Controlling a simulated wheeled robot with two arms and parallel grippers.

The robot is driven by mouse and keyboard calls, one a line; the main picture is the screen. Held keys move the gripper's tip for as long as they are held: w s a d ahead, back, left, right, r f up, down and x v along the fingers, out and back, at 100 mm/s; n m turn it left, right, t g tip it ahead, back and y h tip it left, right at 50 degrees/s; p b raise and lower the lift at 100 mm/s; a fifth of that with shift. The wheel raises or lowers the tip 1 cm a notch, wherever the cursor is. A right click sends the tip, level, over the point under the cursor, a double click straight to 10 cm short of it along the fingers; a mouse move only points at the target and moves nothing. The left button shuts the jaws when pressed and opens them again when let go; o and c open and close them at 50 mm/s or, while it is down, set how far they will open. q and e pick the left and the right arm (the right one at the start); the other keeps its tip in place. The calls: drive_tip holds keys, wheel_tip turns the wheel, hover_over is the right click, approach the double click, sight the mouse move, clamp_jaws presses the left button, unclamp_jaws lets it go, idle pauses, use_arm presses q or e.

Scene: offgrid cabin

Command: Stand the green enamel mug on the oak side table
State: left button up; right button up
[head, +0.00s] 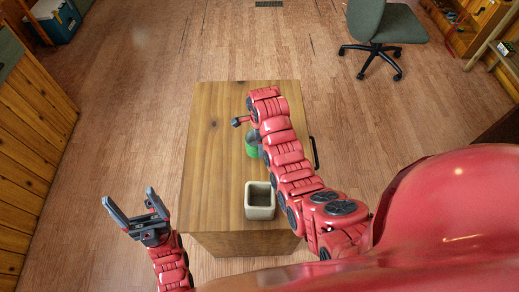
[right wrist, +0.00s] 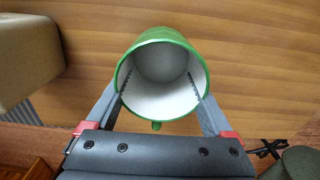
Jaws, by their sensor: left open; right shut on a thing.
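The green enamel mug (right wrist: 122,62) fills the middle of the right wrist view, its white inside facing the camera and its handle toward my gripper. My right gripper (right wrist: 160,88) is shut on the mug, with a finger at each side of the rim. In the head view a little of the mug (head: 252,150) shows beside my right arm, which hides the rest. It is over the oak side table (head: 210,140); I cannot tell whether its base touches the top. My left gripper (head: 128,196) is open and empty, left of the table's near end.
A cream square pot (head: 260,212) stands on the table's near part; it also shows in the right wrist view (right wrist: 30,50). The table's left side and far end look clear. An office chair (head: 385,30) and a blue cooler (head: 57,20) stand farther off.

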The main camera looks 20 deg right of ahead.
drive_tip(key=shift+f+p, duration=0.65)
drive_tip(key=shift+f, duration=1.1)
drive_tip(key=shift+f, duration=0.1)
drive_tip(key=shift+f, duration=0.2)
drive_tip(key=o, duration=1.2)
drive_tip(key=shift+r, duration=0.1)
